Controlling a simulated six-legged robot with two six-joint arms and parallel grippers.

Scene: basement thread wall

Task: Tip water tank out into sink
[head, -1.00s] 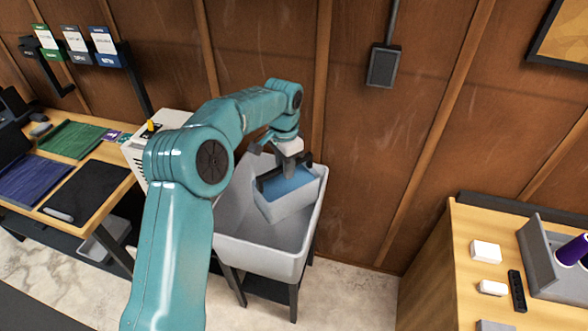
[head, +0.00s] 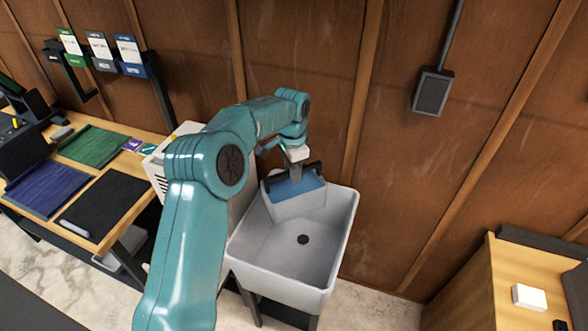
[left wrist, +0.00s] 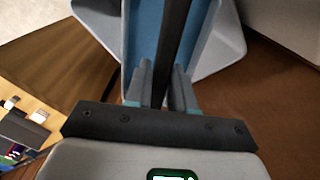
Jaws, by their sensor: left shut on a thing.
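The water tank (head: 300,205) is a pale grey bin with a blue inside and a black handle (head: 313,168). It hangs over the back of the grey sink (head: 275,283), and I cannot tell whether it touches the sink. My left gripper (head: 296,170) is shut on the handle. In the left wrist view the dark handle (left wrist: 173,40) runs between the fingers, with the blue inside (left wrist: 143,35) of the tank beyond it. The sink's floor shows bare around a dark drain (head: 303,239). My right gripper is not in view.
A wooden wall (head: 315,50) stands close behind the sink. A pale box-shaped unit (head: 160,172) is left of it, beside a desk (head: 130,212) with mats. A wooden cabinet (head: 480,290) is at the right. Floor shows between sink and cabinet.

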